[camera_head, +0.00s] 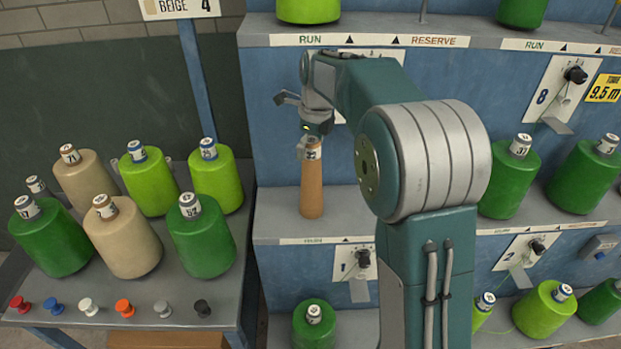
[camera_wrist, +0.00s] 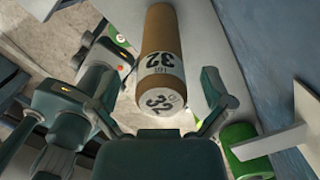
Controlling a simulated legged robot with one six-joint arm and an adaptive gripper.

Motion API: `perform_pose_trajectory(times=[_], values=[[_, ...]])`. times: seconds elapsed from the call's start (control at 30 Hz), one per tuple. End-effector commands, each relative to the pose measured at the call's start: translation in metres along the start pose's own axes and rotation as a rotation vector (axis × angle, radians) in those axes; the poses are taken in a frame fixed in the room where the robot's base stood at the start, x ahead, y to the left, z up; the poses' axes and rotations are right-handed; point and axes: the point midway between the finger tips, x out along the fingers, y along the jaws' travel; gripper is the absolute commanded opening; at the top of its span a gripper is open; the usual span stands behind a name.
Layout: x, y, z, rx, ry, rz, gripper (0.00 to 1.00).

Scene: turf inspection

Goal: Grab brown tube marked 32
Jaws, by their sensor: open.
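The brown tube (camera_head: 312,190) stands upright on the blue rack's middle shelf, left of my arm. In the wrist view the brown tube (camera_wrist: 170,35) shows a white band and a white end cap, both marked 32. My gripper (camera_head: 308,146) is at the top of the tube in the head view. In the wrist view my gripper (camera_wrist: 168,88) is open, with one finger on each side of the tube's marked end. Gaps show between the fingers and the tube, so it does not look gripped. Whether either finger touches it on its hidden side cannot be told.
Green and beige cones (camera_head: 122,240) crowd the side table (camera_head: 150,338) at left, with small coloured knobs along its front. Green cones (camera_head: 509,182) stand on the shelf right of my arm. The shelf (camera_head: 278,228) around the tube is clear.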

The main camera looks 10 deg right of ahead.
Motion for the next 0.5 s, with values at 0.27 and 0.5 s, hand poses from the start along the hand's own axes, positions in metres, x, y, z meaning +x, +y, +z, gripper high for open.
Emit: perform_pose_trajectory(times=[0.27,0.5], values=[[0.0071,-0.0003,-0.0002,-0.001,-0.002,-0.001,1.00],[0.0071,0.0000,0.0000,-0.001,-0.001,-0.001,0.17]])
